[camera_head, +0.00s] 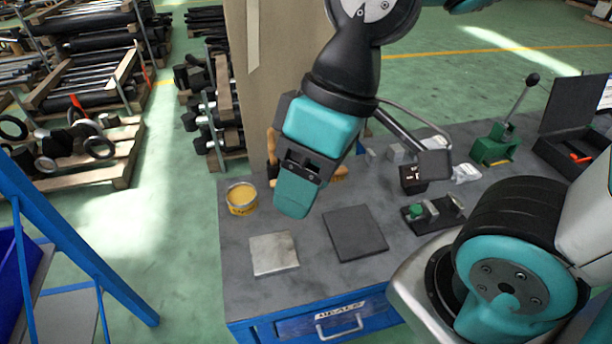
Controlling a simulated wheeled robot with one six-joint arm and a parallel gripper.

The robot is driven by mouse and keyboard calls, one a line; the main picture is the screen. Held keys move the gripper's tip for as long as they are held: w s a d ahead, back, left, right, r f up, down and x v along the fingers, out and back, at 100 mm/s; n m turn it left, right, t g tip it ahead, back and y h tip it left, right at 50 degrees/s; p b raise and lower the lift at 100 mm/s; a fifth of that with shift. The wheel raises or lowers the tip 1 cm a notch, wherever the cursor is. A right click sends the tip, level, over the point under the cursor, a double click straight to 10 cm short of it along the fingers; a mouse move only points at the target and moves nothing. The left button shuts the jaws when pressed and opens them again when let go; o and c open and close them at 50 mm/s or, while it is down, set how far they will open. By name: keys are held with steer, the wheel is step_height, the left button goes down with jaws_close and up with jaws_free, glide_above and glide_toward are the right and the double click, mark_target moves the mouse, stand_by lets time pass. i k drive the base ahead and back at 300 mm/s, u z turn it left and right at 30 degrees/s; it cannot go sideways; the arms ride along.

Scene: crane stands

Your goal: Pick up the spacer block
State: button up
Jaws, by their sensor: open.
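My gripper (293,200) hangs in the air over the left part of the grey workbench (300,290), pointing down. It is open, and no object shows in it; its jaws are seen mostly from one side. A small light grey block (396,153) stands toward the back of the bench, right of my gripper and apart from it. It may be the spacer block, but I cannot tell for sure. A smaller grey piece (371,155) lies just left of it.
A yellow tin (241,198), a light metal plate (274,253) and a dark plate (355,233) lie on the bench's left and front. A black box (412,180), a green-and-black fixture (432,213), a green lever press (492,148) and an open black case (575,150) occupy the right.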

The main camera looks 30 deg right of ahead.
mark_target(370, 158)
steer(key=z, duration=1.3)
